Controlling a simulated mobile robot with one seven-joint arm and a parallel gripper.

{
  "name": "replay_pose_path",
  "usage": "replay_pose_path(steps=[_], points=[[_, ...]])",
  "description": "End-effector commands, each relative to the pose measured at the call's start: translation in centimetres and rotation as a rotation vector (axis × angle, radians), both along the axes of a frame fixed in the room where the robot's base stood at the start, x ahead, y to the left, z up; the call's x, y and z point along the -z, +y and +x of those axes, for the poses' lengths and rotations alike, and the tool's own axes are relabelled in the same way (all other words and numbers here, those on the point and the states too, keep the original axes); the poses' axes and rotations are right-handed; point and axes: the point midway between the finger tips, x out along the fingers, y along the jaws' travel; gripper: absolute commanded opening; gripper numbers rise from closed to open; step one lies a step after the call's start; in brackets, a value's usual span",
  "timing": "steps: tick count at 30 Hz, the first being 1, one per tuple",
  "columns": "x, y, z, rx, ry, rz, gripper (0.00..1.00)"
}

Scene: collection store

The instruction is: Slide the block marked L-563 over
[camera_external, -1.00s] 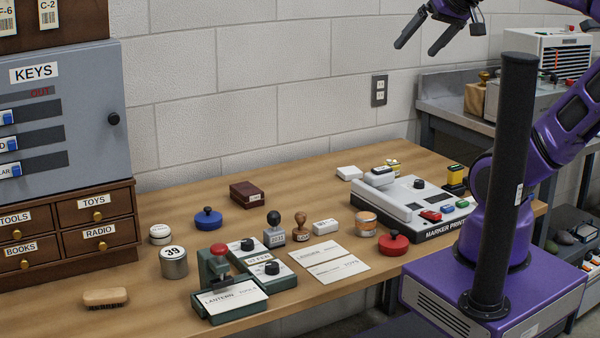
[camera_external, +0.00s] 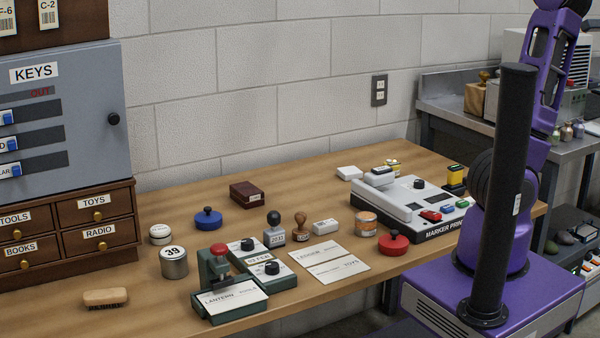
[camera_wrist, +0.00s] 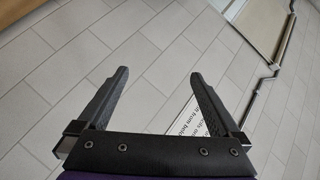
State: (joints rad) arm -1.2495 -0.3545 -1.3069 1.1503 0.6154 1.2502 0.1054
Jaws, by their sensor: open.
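I cannot make out a block marked L-563 in either view; no label with that text is readable. My gripper (camera_wrist: 158,73) shows in the wrist view with its two dark fingers wide apart and nothing between them. Behind it is a grey block surface with a partly hidden printed sign (camera_wrist: 188,118). In the external view my gripper is out of the picture, above the top edge, and only my raised purple arm shows at the right.
The wooden bench (camera_external: 165,297) carries stamps, a marker printer (camera_external: 437,231), a green press (camera_external: 228,306) and a wooden brush (camera_external: 105,297). A key cabinet (camera_external: 75,100) stands on drawers (camera_external: 70,233) at left. A grey side bench (camera_external: 440,96) stands behind my arm.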

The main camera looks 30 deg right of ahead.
Motion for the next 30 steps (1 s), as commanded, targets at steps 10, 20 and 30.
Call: replay_pose_path(steps=[10, 20, 30], points=[[-7.2, 12.7, 0.4, -0.183, -0.261, 0.001, 1.0], [-0.6, 21.3, 4.8, -0.266, -0.422, -0.49, 1.0], [14.8, 24.7, 12.6, -0.567, -0.508, -1.227, 1.0]])
